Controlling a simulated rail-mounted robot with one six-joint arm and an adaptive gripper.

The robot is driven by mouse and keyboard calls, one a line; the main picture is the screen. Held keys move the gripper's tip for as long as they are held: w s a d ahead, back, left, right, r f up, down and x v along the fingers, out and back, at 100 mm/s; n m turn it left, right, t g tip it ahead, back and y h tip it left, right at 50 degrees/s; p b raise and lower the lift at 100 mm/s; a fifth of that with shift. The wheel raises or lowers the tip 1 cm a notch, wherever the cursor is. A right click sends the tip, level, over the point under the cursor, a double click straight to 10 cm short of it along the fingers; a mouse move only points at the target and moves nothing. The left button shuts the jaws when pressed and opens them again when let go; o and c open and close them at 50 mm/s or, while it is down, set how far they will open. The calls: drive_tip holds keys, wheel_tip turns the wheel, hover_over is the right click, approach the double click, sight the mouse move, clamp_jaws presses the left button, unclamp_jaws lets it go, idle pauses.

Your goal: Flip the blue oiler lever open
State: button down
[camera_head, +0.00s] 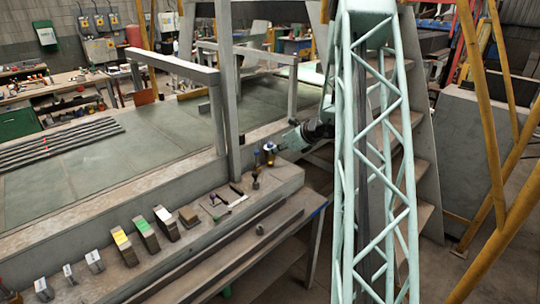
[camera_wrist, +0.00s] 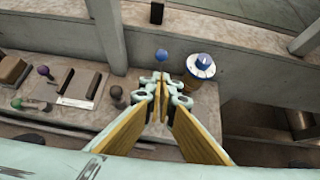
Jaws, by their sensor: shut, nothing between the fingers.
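In the wrist view, a small blue ball knob (camera_wrist: 162,54) on a thin stem stands just beyond my fingertips. To its right is a white round body with a blue ring on top (camera_wrist: 200,66); it looks like the oiler. I cannot tell whether the knob is joined to it. My gripper (camera_wrist: 162,84) is shut and empty, its tips close below the knob in the picture; contact cannot be told. In the head view my gripper (camera_head: 284,146) is at the far end of the ledge, right of a small upright fitting (camera_head: 269,151). The lever's position is too small to tell there.
On the ledge (camera_wrist: 88,112) to the left are a purple knob (camera_wrist: 43,70), a green knob (camera_wrist: 17,103), a dark knobbed piece (camera_wrist: 116,93) and a dark block with a pale label (camera_wrist: 78,88). A grey post (camera_wrist: 108,35) rises behind them. Several labelled blocks (camera_head: 146,233) line the ledge nearer the head camera.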

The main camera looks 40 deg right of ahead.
drive_tip(key=shift+r+v, duration=0.2)
drive_tip(key=shift+v, duration=2.6)
drive_tip(key=shift+w, duration=0.2)
